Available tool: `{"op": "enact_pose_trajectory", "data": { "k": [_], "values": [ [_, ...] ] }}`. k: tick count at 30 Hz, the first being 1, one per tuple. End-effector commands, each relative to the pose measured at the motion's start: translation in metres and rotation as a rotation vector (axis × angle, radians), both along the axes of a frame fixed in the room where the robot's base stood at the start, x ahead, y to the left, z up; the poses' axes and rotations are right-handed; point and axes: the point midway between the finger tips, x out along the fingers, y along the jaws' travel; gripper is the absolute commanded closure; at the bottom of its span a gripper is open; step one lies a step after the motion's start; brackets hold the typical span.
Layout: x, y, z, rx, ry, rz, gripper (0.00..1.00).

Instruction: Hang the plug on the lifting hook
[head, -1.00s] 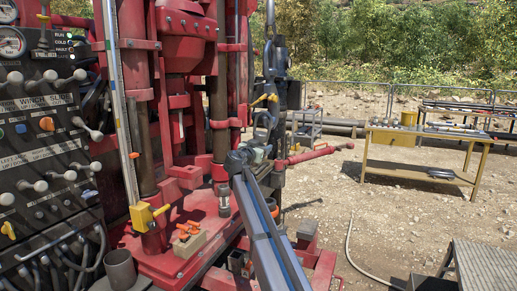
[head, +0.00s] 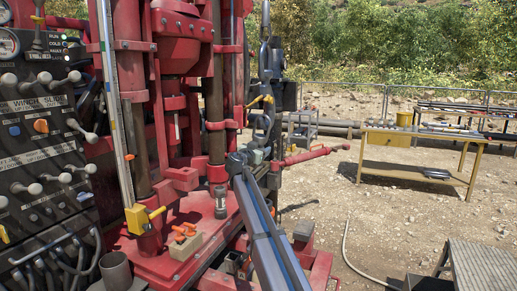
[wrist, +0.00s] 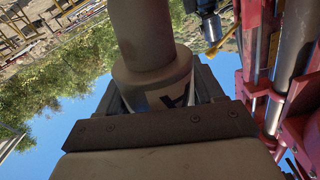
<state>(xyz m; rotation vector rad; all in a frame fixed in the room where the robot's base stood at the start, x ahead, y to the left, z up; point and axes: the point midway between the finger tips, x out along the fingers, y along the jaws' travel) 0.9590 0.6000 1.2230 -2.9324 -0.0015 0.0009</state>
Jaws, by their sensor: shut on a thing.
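The plug (wrist: 150,75) fills the middle of the wrist view. It is a grey cylinder with a wider pale collar that bears a black mark. My gripper (wrist: 163,92) is shut around the collar; a dark plate hides the plug's lower end. In the head view, what looks like the lifting hook (head: 262,128) hangs beside the red rig, with a yellow piece above it. A dark part with a yellow piece (wrist: 212,27), possibly the same hook, shows at the upper right of the wrist view, apart from the plug. I cannot make out my gripper in the head view.
The red rig mast (head: 180,100) stands beside the hook, with a lever panel (head: 40,150) at left. A long blue-grey trough (head: 270,245) slopes towards the front. A yellow table (head: 415,155) stands at right. Open gravel lies between.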

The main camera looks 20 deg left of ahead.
Motion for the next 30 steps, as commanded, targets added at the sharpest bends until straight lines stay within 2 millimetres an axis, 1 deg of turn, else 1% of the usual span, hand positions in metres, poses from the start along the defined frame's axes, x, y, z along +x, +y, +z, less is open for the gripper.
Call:
{"op": "enact_pose_trajectory", "data": {
  "k": [6,18,30],
  "values": [
    [0.005,0.0,-0.005,-0.002,-0.004,0.0,1.0],
    [0.007,-0.001,-0.016,-0.001,-0.004,-0.001,1.0],
    [0.007,-0.001,-0.018,-0.001,-0.004,-0.001,1.0]
  ]
}}
